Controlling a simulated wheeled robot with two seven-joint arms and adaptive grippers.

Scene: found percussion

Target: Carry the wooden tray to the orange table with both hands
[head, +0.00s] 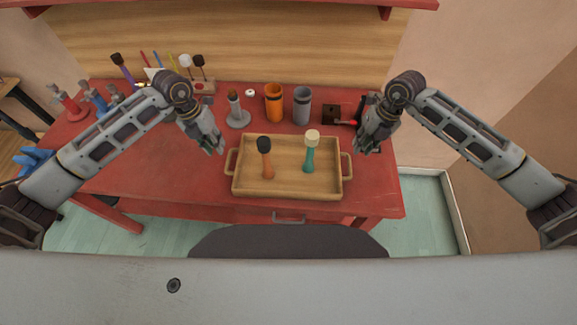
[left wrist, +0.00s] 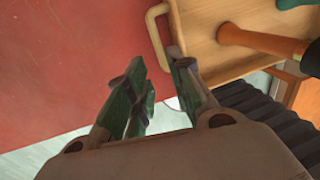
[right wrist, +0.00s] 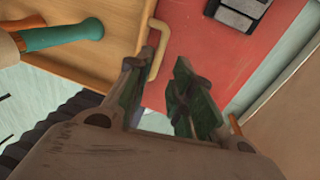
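The wooden tray (head: 290,188) lies on the red table near its front edge, with a handle at each end. An orange mallet with a dark head (head: 267,165) and a teal mallet with a cream head (head: 310,158) are in the tray. My left gripper (head: 221,150) is open and empty above the table beside the tray's left handle (left wrist: 156,32). My right gripper (head: 361,150) is open and empty beside the right handle (right wrist: 158,50). Both grippers look apart from the handles. No orange table is clearly visible.
The red table (head: 150,165) holds an orange cup (head: 273,102), a grey cup (head: 301,105), a dark box (head: 331,114) and a grey stand (head: 237,113) behind the tray. Red and blue items stand at the back left. A red shelf (head: 230,3) hangs above.

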